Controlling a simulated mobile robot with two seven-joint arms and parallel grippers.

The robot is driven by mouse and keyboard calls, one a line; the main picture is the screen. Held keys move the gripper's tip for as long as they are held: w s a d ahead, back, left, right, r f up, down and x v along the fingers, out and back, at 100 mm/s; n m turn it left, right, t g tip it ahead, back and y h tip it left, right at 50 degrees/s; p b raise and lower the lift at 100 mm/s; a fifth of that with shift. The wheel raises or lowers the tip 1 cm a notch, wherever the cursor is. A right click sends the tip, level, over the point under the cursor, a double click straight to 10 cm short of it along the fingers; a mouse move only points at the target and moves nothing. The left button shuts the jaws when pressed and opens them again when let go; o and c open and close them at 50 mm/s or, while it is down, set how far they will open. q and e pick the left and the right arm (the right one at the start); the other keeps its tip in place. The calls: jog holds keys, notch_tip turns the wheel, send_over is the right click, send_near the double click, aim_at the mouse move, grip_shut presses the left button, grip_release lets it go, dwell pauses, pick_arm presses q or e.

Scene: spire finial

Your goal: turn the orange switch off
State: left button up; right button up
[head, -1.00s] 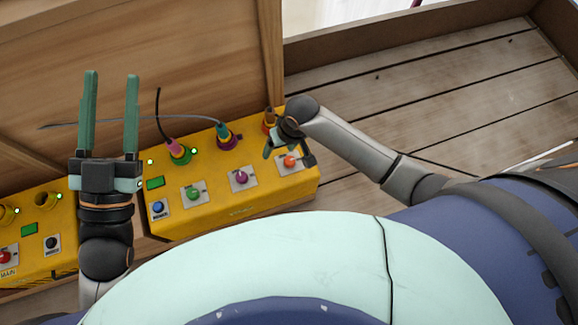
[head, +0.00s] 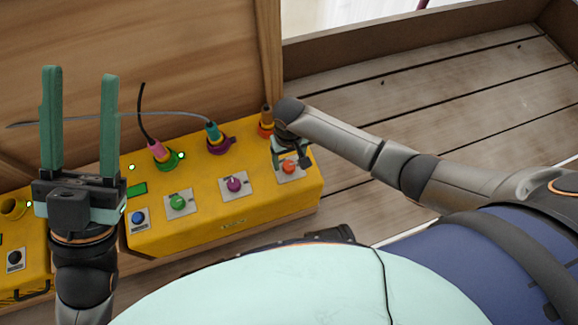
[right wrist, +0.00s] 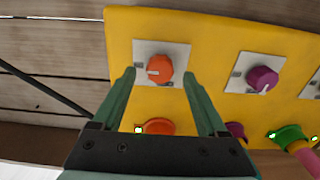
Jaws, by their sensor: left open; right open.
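The orange switch (head: 289,167) is a round knob on a pale plate at the right end of the yellow box (head: 240,205). In the right wrist view the orange switch (right wrist: 159,68) shows a light pointer mark towards its left side. My right gripper (head: 290,160) is over it in the head view. In the right wrist view my right gripper (right wrist: 158,78) is open, with one finger on each side of the knob; contact cannot be told. My left gripper (head: 80,75) is open and empty, raised at the left with its fingers pointing up.
The purple switch (head: 235,185), green switch (head: 178,203) and blue button (head: 139,218) are on the same box. Plugs with cables, such as the pink plug (head: 157,151), stand along its back. A wooden wall (head: 150,50) rises behind. The plank floor (head: 450,110) at right is clear.

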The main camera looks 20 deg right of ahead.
aim_at(289, 167)
jog(key=shift+f+b, duration=0.4)
jog(key=shift+f, duration=0.7)
grip_shut()
